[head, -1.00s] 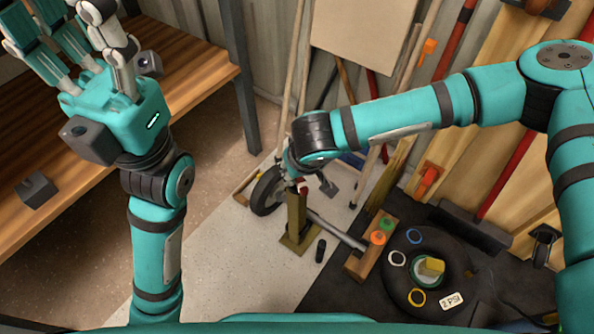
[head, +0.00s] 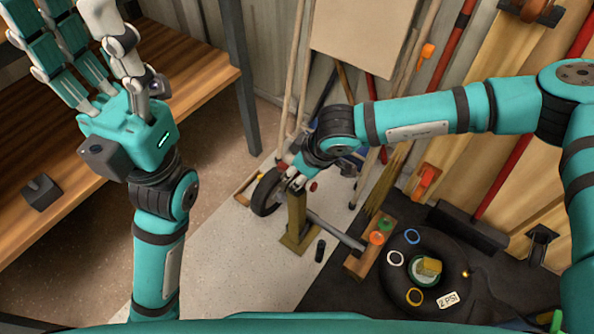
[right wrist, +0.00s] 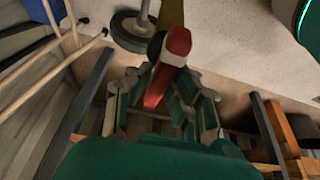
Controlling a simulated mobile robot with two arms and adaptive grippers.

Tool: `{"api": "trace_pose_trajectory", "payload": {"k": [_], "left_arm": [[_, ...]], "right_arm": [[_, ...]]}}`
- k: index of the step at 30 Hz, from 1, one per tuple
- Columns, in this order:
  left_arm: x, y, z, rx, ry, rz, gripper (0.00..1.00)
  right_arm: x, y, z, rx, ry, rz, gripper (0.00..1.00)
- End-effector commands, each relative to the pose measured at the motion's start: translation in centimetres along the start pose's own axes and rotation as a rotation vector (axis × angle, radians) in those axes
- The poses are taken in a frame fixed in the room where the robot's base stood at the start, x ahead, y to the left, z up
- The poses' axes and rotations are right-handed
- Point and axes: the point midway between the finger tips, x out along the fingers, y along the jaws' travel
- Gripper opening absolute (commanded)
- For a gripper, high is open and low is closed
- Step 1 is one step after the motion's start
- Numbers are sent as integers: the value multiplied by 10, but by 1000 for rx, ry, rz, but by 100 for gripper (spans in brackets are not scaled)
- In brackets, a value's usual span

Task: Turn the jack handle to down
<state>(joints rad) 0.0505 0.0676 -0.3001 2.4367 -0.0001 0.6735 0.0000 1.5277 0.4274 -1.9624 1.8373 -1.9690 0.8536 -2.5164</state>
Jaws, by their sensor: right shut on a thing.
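The jack stands on the floor in the head view, with an olive-yellow upright post (head: 297,212) on a square base. Its red handle (right wrist: 168,68) shows in the right wrist view between my fingers. Only a small red part of it shows in the head view, beside the post's top. My right gripper (head: 297,180) is at the top of the post and shut on the handle; its fingers also show in the right wrist view (right wrist: 165,100). My left gripper (head: 88,48) is raised over the wooden bench, fingers spread open and empty.
A grey bar (head: 335,230) runs from the post to a wooden block (head: 362,258). A black tyre (head: 455,262) with coloured rings lies on the dark mat at right. A wheel (head: 266,192) stands behind the post. The wooden bench (head: 190,75) is at left. Long-handled tools lean behind.

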Motion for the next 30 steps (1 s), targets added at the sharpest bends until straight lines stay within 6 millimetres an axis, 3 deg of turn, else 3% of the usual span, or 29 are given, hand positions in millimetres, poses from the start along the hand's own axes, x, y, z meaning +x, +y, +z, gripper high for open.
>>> {"api": "trace_pose_trajectory", "payload": {"k": [12,13,17,26,30], "left_arm": [[0,-1,1,0,-4,-6,40],[0,-1,1,0,-3,-7,40],[0,-1,1,0,-2,-8,40],[3,-1,-1,1,6,-7,40],[2,-1,-1,1,4,-6,40]], "right_arm": [[0,0,-1,-6,2,-1,0],[0,0,-1,-6,2,-1,22],[0,0,-1,-6,2,-2,39],[-2,0,0,-5,1,-2,40],[-15,1,-1,-5,3,0,40]]}}
